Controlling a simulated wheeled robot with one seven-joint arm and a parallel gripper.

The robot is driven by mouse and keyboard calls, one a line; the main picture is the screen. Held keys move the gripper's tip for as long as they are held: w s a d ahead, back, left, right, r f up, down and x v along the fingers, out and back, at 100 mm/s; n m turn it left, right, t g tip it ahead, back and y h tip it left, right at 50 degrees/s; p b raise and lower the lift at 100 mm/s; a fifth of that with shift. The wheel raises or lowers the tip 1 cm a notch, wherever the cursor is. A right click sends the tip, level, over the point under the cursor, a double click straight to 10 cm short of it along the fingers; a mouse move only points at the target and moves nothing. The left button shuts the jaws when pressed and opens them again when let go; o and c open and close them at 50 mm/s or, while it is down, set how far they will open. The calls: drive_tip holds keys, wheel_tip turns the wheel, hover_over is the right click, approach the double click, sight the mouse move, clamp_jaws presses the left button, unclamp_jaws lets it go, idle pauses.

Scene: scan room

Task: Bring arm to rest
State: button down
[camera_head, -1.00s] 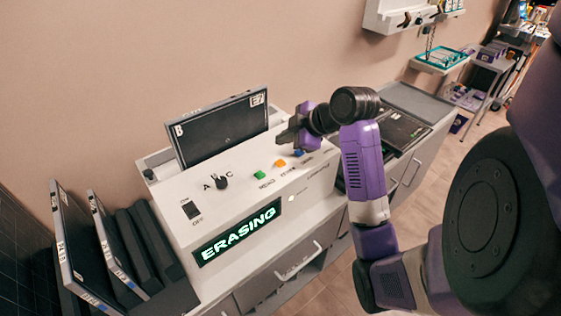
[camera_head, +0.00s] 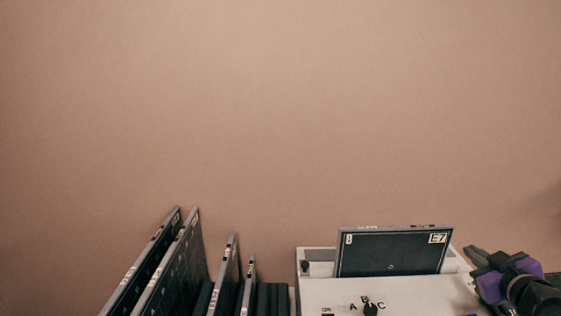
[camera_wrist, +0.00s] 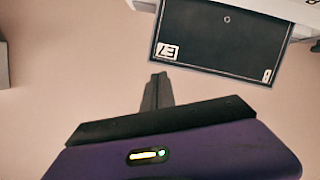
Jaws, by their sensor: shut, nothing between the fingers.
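My gripper (camera_head: 475,255) is at the lower right of the head view, at the right end of the white machine (camera_head: 420,293). In the wrist view its fingers (camera_wrist: 157,90) are together with nothing between them. A dark cassette (camera_head: 393,252) labelled E7 stands upright in the machine's top, left of my gripper. The cassette also shows in the wrist view (camera_wrist: 215,45), upside down, apart from the fingertips. Most of my arm and the machine's front are out of the head view.
Several tall dark panels (camera_head: 185,258) stand upright in a rack left of the machine. A black selector knob (camera_head: 370,309) marked A, B, C is at the bottom edge. The plain wall (camera_head: 280,110) fills the upper view.

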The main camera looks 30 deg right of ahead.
drive_tip(key=s+a+f+m+t+h, duration=0.1)
drive_tip(key=a+f+m+t, duration=0.15)
drive_tip(key=a, duration=0.95)
drive_tip(key=s+a+f+m+t, duration=0.1)
drive_tip(key=a+f+m, duration=0.2)
drive_tip(key=a, duration=0.9)
drive_tip(key=s+a+f+n+y, duration=0.3)
drive_tip(key=s+a, duration=0.4)
drive_tip(key=a, duration=0.3)
drive_tip(key=s+a+f+n+y, duration=0.3)
drive_tip(key=s+a+n+y, duration=0.2)
drive_tip(key=a, duration=0.5)
drive_tip(key=s+y, duration=0.2)
drive_tip(key=s, duration=0.1)
drive_tip(key=shift+s, duration=0.25)
